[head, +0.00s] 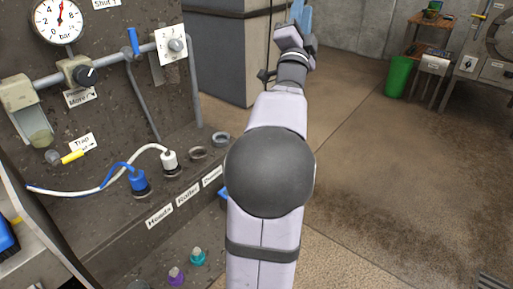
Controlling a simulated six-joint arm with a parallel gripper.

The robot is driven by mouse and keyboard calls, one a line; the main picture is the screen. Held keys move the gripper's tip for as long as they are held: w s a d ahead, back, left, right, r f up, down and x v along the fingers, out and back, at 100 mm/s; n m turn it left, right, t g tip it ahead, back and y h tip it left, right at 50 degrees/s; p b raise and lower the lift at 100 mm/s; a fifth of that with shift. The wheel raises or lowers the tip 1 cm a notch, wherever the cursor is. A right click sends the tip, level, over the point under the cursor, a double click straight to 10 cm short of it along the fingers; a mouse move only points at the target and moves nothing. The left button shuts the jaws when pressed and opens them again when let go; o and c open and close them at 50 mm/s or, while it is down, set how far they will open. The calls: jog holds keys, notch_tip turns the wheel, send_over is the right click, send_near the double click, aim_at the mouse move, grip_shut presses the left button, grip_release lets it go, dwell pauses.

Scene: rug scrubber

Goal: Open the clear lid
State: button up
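I cannot make out a clear lid for certain. A see-through bowl (38,132) hangs under the grey fitting at the left of the panel, near the "Trap" label. My arm reaches away from the camera up the middle of the view. At its far end, light-blue parts that appear to be my gripper (300,14) show at the top edge, partly cut off and partly hidden by the wrist. They are well to the right of the panel, apart from its fittings. I cannot see whether the fingers are open or shut, or hold anything.
The panel carries a pressure gauge (59,20), a pipe with a blue-handled valve (134,41), and a white plug (169,160) and blue plug (139,182) in sockets. A grey cabinet (225,50) stands behind. A green bin (398,76) stands far right; floor between is open.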

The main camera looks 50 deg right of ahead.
jog(key=w+a+r+t+h+p, duration=0.25)
jog(key=r+p, duration=0.55)
jog(key=r, duration=0.7)
jog(key=w+a+f+n+y+p, duration=0.5)
jog(key=w+a+f+n+p, duration=0.15)
jog(key=w+a+p, duration=0.2)
jog(key=a+f+g+b, duration=0.2)
jog(key=f+b, duration=0.2)
jog(key=f, duration=0.7)
jog(key=w+a+f+g+b, duration=0.15)
jog(key=f+b, duration=0.25)
jog(key=f, duration=0.6)
jog(key=s+a+f+g+b, duration=0.15)
jog(key=f+b, duration=0.25)
jog(key=f, duration=0.7)
jog(key=s+a+f+n+g+b, duration=0.1)
jog(key=s+a+f+g+b, duration=0.1)
jog(key=f, duration=0.5)
jog(key=s+a+f+n+g+y+b, duration=0.1)
jog(key=s+a+f+g+b, duration=0.2)
jog(key=f, duration=0.4)
jog(key=s+a+f+n+g+b, duration=0.2)
jog(key=s+a+f+b, duration=0.1)
jog(key=f, duration=0.5)
jog(key=shift+s+a, duration=0.5)
jog(key=shift+s, duration=0.3)
jog(key=shift+s+d+f+g+y, duration=0.1)
jog(key=shift+s+f+g+y, duration=0.25)
jog(key=shift+s+f+g, duration=0.15)
jog(key=shift+d, duration=3.7)
